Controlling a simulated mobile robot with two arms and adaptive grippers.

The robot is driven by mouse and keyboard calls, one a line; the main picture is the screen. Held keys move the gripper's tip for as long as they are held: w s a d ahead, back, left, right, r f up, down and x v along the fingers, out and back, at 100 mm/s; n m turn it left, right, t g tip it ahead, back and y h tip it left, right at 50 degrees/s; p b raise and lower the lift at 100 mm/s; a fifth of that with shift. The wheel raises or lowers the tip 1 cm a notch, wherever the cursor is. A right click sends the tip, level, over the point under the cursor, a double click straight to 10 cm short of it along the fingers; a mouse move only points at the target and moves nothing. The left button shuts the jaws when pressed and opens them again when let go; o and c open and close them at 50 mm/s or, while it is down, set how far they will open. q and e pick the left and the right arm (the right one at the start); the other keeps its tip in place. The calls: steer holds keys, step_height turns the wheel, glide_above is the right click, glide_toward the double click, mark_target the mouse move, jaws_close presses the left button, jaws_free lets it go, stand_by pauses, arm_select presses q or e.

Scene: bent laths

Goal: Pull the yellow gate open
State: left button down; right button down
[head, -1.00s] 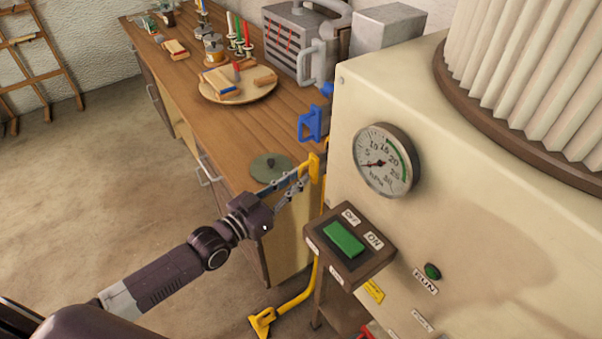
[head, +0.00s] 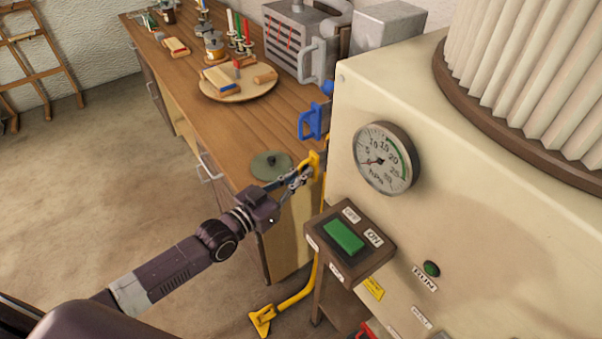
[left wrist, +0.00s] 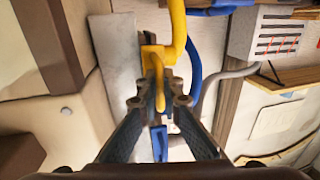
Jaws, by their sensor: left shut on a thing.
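The yellow gate (head: 315,162) shows as an upright yellow handle beside the cream machine, just below the blue gate handle (head: 311,123). My left gripper (head: 299,179) reaches it from the left and is shut on it. In the left wrist view the yellow handle (left wrist: 154,58) runs down between my closed fingertips (left wrist: 160,103). A blue part (left wrist: 194,65) lies behind it. The fingers partly hide the held piece. How far the gate is drawn out cannot be told. My right gripper is out of view.
The cream machine (head: 455,215) with a gauge (head: 385,160) and a green-button switch box (head: 350,240) stands close on the right. A wooden bench (head: 225,125) runs behind my gripper. A yellow bent bar (head: 292,301) sits low. Open floor lies left.

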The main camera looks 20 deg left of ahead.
arm_select(q)
steer(key=a+p+v, duration=0.1)
steer(key=v, duration=0.5)
steer(key=shift+a+p, duration=0.3)
steer(key=shift+p, duration=0.05)
steer(key=c, duration=2.4)
jaws_free()
steer(key=v, duration=1.2)
steer(key=shift+s, duration=0.1)
steer(key=shift+d, duration=0.1)
